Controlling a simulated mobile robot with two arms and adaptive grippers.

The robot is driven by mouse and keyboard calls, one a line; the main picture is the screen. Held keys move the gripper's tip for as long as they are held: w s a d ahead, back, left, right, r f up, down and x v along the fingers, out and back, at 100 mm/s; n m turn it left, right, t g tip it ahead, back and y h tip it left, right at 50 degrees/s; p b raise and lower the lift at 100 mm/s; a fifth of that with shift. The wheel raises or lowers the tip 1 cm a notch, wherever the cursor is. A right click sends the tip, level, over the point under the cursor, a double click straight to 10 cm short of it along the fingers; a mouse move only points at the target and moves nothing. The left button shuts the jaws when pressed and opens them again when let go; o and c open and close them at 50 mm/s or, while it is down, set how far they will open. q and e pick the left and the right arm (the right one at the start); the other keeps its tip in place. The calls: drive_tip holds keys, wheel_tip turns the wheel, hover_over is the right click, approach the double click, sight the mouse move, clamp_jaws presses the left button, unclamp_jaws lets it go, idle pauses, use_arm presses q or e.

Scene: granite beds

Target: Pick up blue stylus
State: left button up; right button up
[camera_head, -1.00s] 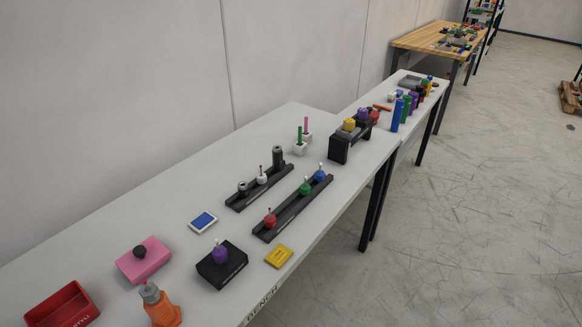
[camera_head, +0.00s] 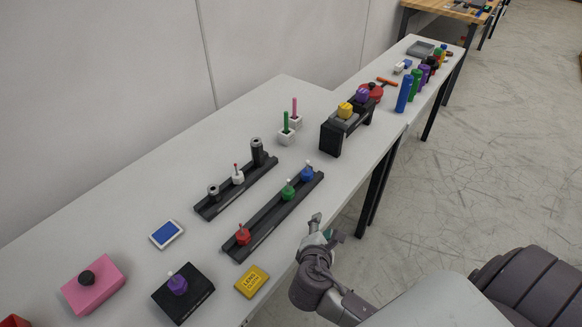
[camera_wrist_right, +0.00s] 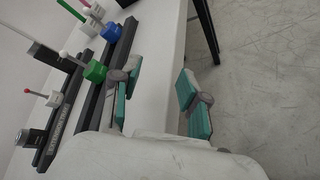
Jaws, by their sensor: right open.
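The blue stylus (camera_head: 307,171), a blue body with a thin stem and a white ball, stands upright at the far end of the front black rail (camera_head: 265,226). It also shows in the right wrist view (camera_wrist_right: 112,33), upper left, beyond the green stylus (camera_wrist_right: 95,72). The green stylus (camera_head: 288,192) and red stylus (camera_head: 243,235) stand on the same rail. My right gripper (camera_head: 325,229) is at the bench's front edge, to the right of the rail and apart from the blue stylus. Its fingers (camera_wrist_right: 160,78) are spread and empty. My left gripper is out of view.
A second black rail (camera_head: 237,188) with grey and white pieces lies behind. White holders with green (camera_head: 286,122) and pink (camera_head: 295,107) sticks and a black stand (camera_head: 330,138) stand farther along. A yellow box (camera_head: 252,281) is near the front edge. Bench between rail and stand is clear.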

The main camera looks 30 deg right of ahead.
drive_tip(key=w+r+n+t, duration=0.1)
drive_tip(key=w+n, duration=0.1)
drive_tip(key=n, duration=0.1)
drive_tip(key=w+r+n+t, duration=0.2)
drive_tip(key=n, duration=0.1)
drive_tip(key=w+a+r+n+t+h, duration=0.1)
drive_tip(key=w+n, duration=0.1)
drive_tip(key=shift+r+n+t, duration=0.25)
drive_tip(key=shift+n+t, duration=0.05)
drive_tip(key=shift+n, duration=0.1)
drive_tip(key=n+p, duration=0.1)
approach(307, 164)
drive_tip(key=shift+t, duration=0.3)
drive_tip(key=x, duration=0.4)
drive_tip(key=shift+d+f, duration=0.15)
drive_tip(key=shift+f, duration=0.05)
drive_tip(key=shift+p+x, duration=0.3)
drive_tip(key=shift+x, duration=0.8)
drive_tip(key=x, duration=0.4)
drive_tip(key=shift+w+d+f, duration=0.1)
drive_tip(key=shift+w+d, duration=0.05)
drive_tip(key=shift+w, duration=0.05)
drive_tip(key=shift+s, duration=0.1)
clamp_jaws()
